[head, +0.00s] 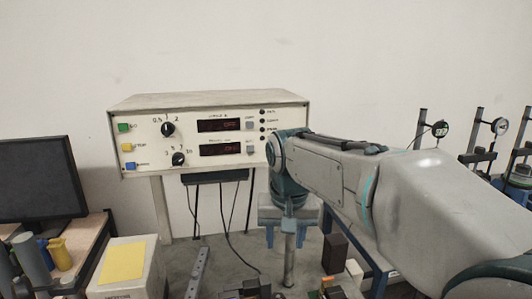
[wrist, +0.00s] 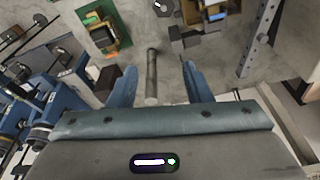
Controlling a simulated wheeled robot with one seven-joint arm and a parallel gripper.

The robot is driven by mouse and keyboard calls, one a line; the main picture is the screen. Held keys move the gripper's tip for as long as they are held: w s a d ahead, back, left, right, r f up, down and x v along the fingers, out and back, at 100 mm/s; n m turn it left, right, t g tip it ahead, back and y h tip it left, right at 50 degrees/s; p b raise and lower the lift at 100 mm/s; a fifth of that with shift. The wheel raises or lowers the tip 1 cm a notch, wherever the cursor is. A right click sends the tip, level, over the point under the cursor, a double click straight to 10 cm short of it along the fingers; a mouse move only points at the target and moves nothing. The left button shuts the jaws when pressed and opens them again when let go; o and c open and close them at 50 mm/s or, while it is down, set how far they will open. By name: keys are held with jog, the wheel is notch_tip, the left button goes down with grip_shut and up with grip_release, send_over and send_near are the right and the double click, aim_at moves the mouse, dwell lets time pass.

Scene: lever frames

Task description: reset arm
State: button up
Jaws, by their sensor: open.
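My arm reaches in from the right in the head view, with my gripper (head: 286,238) pointing down in front of the white control box (head: 215,135). The gripper's two blue fingers are apart, and in the wrist view my gripper (wrist: 160,84) is also open. An upright grey metal post (head: 290,264) shows below and between the fingers. In the wrist view the post (wrist: 151,75) stands between the fingers with a visible gap on each side. I cannot tell how far its top reaches up between them. My arm hides the box's lower right corner.
A dark monitor (head: 40,180) stands at the left. A white box with a yellow pad (head: 122,263) is at the front left. A slotted metal upright (head: 197,273) and small dark blocks crowd the bench. Dial gauges (head: 440,128) on stands are at the right.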

jog(key=s+d+f, duration=0.4)
jog(key=s+d, duration=0.1)
jog(key=s, duration=0.3)
jog(key=s+d+f+t, duration=0.1)
jog(key=s+d+f, duration=0.4)
jog(key=s, duration=0.3)
jog(key=shift+d+t, duration=0.3)
jog(key=shift+d, duration=0.3)
jog(key=shift+f, duration=0.1)
dwell(0.6)
